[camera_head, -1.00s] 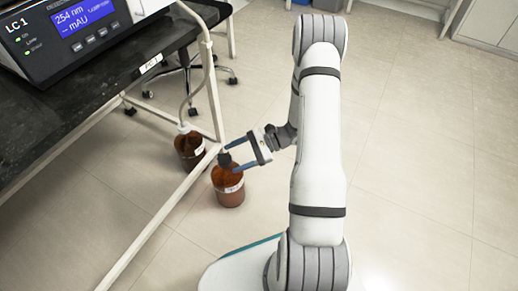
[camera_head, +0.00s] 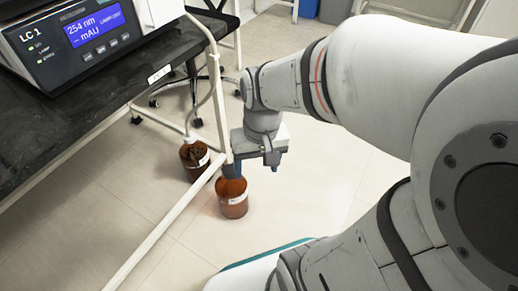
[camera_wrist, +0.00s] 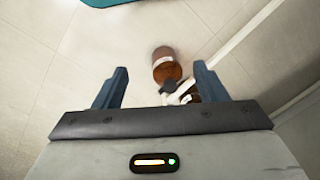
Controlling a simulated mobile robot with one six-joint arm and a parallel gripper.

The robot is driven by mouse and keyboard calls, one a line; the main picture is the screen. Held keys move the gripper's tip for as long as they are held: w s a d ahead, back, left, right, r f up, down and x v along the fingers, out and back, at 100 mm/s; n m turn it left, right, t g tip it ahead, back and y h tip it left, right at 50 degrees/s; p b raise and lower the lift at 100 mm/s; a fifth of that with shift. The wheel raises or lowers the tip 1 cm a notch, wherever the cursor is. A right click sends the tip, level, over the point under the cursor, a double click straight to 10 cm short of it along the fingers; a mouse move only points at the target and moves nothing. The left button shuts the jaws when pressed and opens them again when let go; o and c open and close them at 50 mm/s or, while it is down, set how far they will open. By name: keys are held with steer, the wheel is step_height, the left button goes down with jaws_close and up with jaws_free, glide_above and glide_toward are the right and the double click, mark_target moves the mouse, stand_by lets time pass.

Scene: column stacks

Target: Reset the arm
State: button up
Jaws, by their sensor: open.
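My gripper (camera_head: 254,166) points down in the head view, just above and a little behind the front brown bottle (camera_head: 232,200). That bottle stands upright on the floor with a white label band; its cap is hidden behind the gripper in this view. In the wrist view my gripper (camera_wrist: 161,70) has its two blue fingers wide apart with nothing held between them. The brown bottle (camera_wrist: 165,62) and its dark cap show beyond the fingers, apart from them.
A second brown bottle (camera_head: 194,160) with tubing stands beside the bench's white frame (camera_head: 172,218). The black bench (camera_head: 75,112) carries the LC 1 instrument (camera_head: 85,35). A wheeled chair base stands behind. Open floor (camera_head: 120,220) lies at front left.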

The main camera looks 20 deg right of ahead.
steer(key=shift+s+d+r+n+t+h, duration=0.2)
steer(key=shift+d+r+t, duration=0.1)
steer(key=shift+d+r, duration=0.1)
steer(key=shift+s+d+r+n+t+h, duration=0.15)
steer(key=shift+d+r+n+t+h, duration=0.05)
steer(key=shift+d+r+t, duration=0.15)
step_height(320, 180, up, 38)
steer(key=t+p, duration=0.1)
steer(key=p, duration=3.4)
steer(key=shift+s, duration=0.25)
steer(key=shift+r, duration=0.1)
